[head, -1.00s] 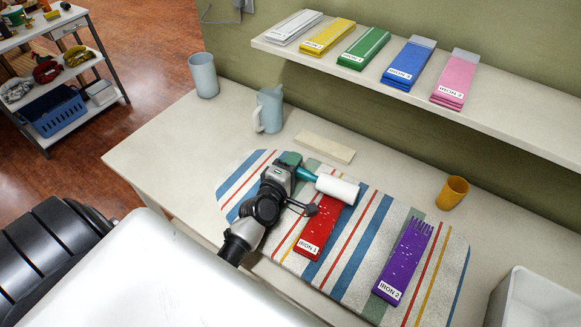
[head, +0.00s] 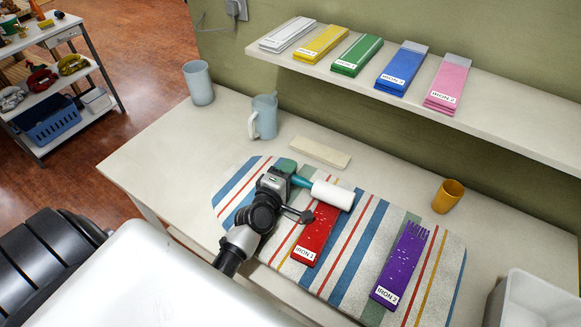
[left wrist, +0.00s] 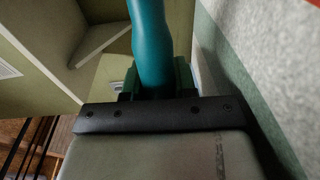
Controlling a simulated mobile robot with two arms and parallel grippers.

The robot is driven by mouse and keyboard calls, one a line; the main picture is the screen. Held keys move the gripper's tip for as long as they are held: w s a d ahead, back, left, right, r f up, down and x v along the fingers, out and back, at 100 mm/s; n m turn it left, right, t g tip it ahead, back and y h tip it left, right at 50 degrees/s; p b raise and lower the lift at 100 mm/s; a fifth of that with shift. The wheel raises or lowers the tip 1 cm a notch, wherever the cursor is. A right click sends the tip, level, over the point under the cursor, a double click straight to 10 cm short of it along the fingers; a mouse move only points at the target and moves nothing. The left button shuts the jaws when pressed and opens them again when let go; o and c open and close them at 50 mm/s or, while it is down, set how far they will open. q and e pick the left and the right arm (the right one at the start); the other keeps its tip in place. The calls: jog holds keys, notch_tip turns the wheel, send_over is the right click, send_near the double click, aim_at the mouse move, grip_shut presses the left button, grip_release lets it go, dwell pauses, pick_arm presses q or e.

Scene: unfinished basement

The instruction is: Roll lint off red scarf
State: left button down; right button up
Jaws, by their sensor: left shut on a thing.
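The red scarf (head: 315,237) lies folded flat on the striped ironing mat (head: 360,239), with white lint specks on it and a label reading "IRON 1" at its near end. My left gripper (head: 298,181) is shut on the teal handle of the lint roller (head: 333,194). The roller's white head is over the far end of the scarf and hides it; I cannot tell whether it touches. The teal handle (left wrist: 153,45) also shows between the jaws in the left wrist view. My right gripper is not in view.
A purple scarf (head: 402,264) with lint, labelled "IRON 2", lies to the right on the mat. A pitcher (head: 264,118), a wooden board (head: 320,152) and an orange cup (head: 447,196) stand behind. A white bin (head: 533,300) is at right. The shelf (head: 500,119) overhangs the back.

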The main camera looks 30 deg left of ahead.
pick_arm(q)
jog(key=shift+s+d, duration=0.15)
jog(key=shift+s, duration=3.05)
jog(key=shift+s+d, duration=0.2)
jog(key=shift+s, duration=3.75)
jog(key=shift+w, duration=0.1)
jog(key=shift+w, duration=1.2)
jog(key=shift+w+a+p, duration=0.2)
jog(key=shift+w+p, duration=0.45)
jog(key=shift+w, duration=2.05)
jog(key=shift+w+a, duration=0.2)
jog(key=shift+w, duration=3.75)
jog(key=shift+r, duration=0.1)
